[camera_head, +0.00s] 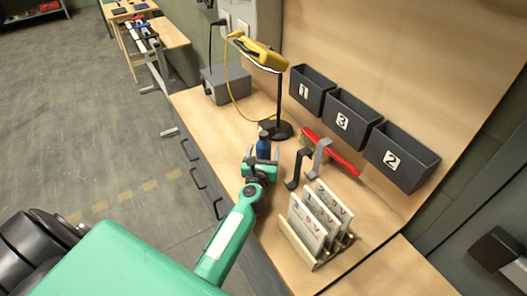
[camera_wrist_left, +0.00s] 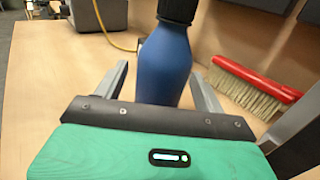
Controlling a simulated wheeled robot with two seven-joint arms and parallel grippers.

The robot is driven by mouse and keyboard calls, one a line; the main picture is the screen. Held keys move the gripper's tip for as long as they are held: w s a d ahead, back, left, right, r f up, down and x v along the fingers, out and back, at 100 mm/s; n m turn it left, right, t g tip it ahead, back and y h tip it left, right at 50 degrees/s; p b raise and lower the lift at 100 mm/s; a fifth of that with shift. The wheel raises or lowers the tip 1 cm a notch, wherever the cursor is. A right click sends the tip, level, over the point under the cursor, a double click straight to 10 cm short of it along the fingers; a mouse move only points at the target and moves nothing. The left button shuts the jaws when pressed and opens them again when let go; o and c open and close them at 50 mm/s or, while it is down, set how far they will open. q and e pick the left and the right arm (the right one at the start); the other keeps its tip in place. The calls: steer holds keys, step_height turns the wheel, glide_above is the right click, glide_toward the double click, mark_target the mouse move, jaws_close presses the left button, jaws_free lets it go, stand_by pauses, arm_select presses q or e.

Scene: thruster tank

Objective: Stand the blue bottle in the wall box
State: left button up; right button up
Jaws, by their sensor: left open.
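The blue bottle (camera_head: 263,146) with a black cap stands upright on the workbench (camera_head: 233,123), in front of the lamp. My left gripper (camera_head: 262,158) is open with a finger on each side of the bottle. The left wrist view shows the bottle (camera_wrist_left: 165,60) between the two fingers (camera_wrist_left: 158,88), with gaps visible on both sides. Three dark wall boxes hang on the back panel: box 1 (camera_head: 304,92), box 3 (camera_head: 342,121) and box 2 (camera_head: 392,158). They look empty from here. My right gripper is not in view.
A yellow lamp (camera_head: 262,55) on a black base stands behind the bottle. A red brush (camera_head: 330,152) lies right of it; it also shows in the left wrist view (camera_wrist_left: 256,80). Grey and black hooked stands (camera_head: 317,157) and a wooden rack with cards (camera_head: 298,246) stand nearby. A grey case (camera_head: 226,83) sits far left.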

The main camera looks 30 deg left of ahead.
arm_select(q)
steer(key=shift+c, duration=0.4)
steer(key=c, duration=1.2)
steer(key=shift+r, duration=0.1)
